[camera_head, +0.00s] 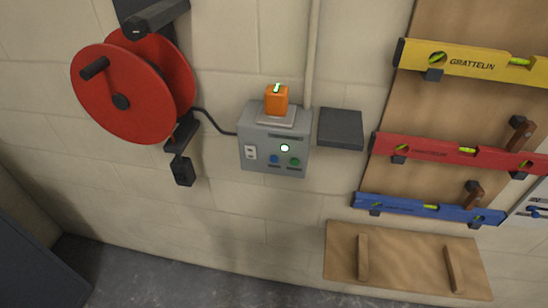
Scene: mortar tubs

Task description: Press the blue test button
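The blue test button (274,159) is a small round button low on the front of a grey control box (257,136) on the wall. A green button (295,162) sits to its right, and a lit white-green lamp (285,148) is above and between them. A white switch (251,153) is to the left on the same face. Nothing covers the blue button. Neither of my grippers is in the head view.
An orange block (276,100) stands on top of the box. A red cable reel (122,92) hangs at left, with a cable to the box. A dark shelf (340,128) is right of the box; spirit levels (446,153) hang further right. The wall below the box is clear.

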